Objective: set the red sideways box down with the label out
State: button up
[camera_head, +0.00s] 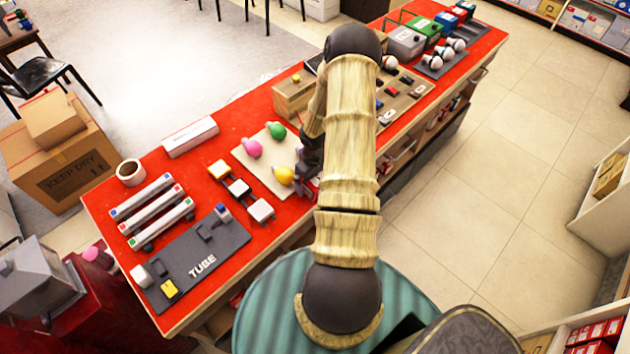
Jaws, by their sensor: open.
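My gripper (306,180) shows as a dark shape beside my arm, over the table's right edge near a yellow bulb-shaped piece. My arm hides part of it, and I see nothing clearly held in it; it is open. Several red boxes with white labels (598,332) stand on a shelf at the bottom right, cut by the frame edge. I cannot tell which box is the sideways one or which way its label faces.
The long red table (130,200) holds a grey TUBE board (200,262), striped bars (152,212), a tape roll (130,172) and a mat (250,170) with coloured bulb-shaped pieces. Tiled floor (500,200) is clear on the right. Cardboard boxes (60,165) stand at left.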

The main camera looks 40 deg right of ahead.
jog(key=c, duration=1.1)
jog(key=shift+c, duration=0.2)
jog(key=shift+r, duration=0.1)
notch_tip(320, 180, up, 28)
jog(key=b, duration=0.2)
